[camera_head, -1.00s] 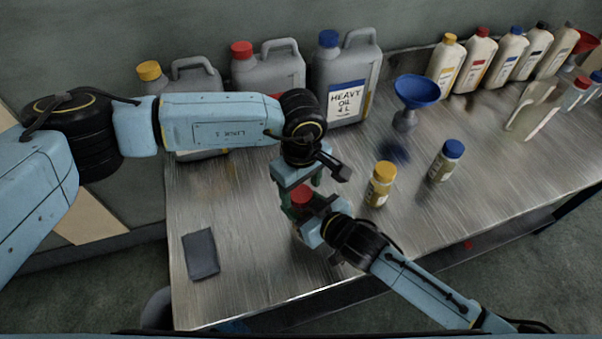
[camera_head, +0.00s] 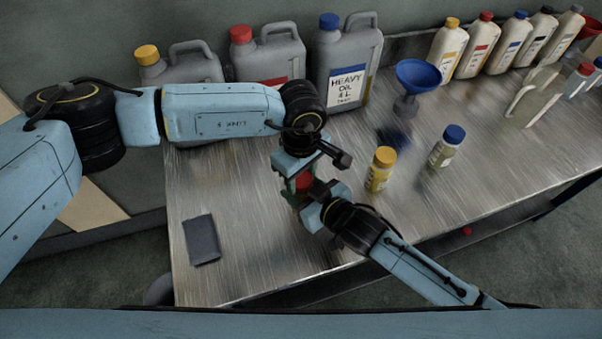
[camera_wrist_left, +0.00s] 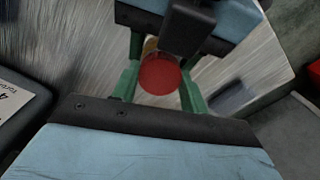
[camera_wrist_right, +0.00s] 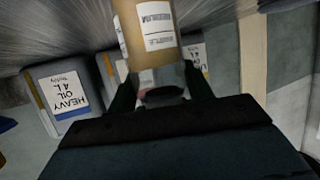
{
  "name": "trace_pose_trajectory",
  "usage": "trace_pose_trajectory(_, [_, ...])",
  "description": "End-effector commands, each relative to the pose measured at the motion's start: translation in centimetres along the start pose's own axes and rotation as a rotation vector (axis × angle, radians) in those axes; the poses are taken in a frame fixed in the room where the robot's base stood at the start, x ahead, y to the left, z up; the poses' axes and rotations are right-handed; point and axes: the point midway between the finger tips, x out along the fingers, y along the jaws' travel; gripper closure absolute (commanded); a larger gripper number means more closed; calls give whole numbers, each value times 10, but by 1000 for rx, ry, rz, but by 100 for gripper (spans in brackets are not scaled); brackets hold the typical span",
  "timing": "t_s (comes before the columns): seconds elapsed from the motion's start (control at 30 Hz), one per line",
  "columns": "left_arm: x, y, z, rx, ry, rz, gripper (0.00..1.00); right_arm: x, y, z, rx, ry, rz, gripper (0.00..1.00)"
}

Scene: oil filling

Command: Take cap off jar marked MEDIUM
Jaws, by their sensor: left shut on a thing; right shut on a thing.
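A red cap (camera_head: 304,182) shows between the green fingers of my left gripper (camera_head: 298,184), which is shut on it from above. The cap also fills the gap between the fingers in the left wrist view (camera_wrist_left: 159,76). My right gripper (camera_head: 314,208) comes in from the lower right and is shut on a brownish jar (camera_wrist_right: 148,35). The jar's white label seems to read MEDIUM in the right wrist view. The grippers hide most of the jar in the head view. I cannot tell whether cap and jar still touch.
A yellow-capped jar (camera_head: 380,171) and a blue-capped jar (camera_head: 446,148) stand right of the grippers. A blue funnel (camera_head: 417,75) stands behind them. Grey jugs, including HEAVY OIL (camera_head: 345,75), line the back. A dark pad (camera_head: 201,240) lies front left, with bare metal table (camera_head: 235,200) around it.

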Motion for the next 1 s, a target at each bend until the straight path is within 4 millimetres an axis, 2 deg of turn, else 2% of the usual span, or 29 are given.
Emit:
trace_pose_trajectory(0.3, [0,0,0,-449,-2,0,84,0,0,0,0,-1,1,100])
trace_pose_trajectory(0.43, [0,0,0,-523,-2,0,84,0,0,0,0,-1,1,100])
trace_pose_trajectory(0.7, [0,0,0,-528,-1,0,84,0,0,0,0,-1,1,100])
trace_pose_trajectory(0.73, [0,0,0,-528,-1,0,54,0,0,0,0,-1,1,100])
trace_pose_trajectory(0.87, [0,0,0,-527,-1,0,37,0,0,0,0,-1,1,100])
trace_pose_trajectory(1.0, [0,0,0,-527,-1,-1,34,0,0,0,0,-1,1,100])
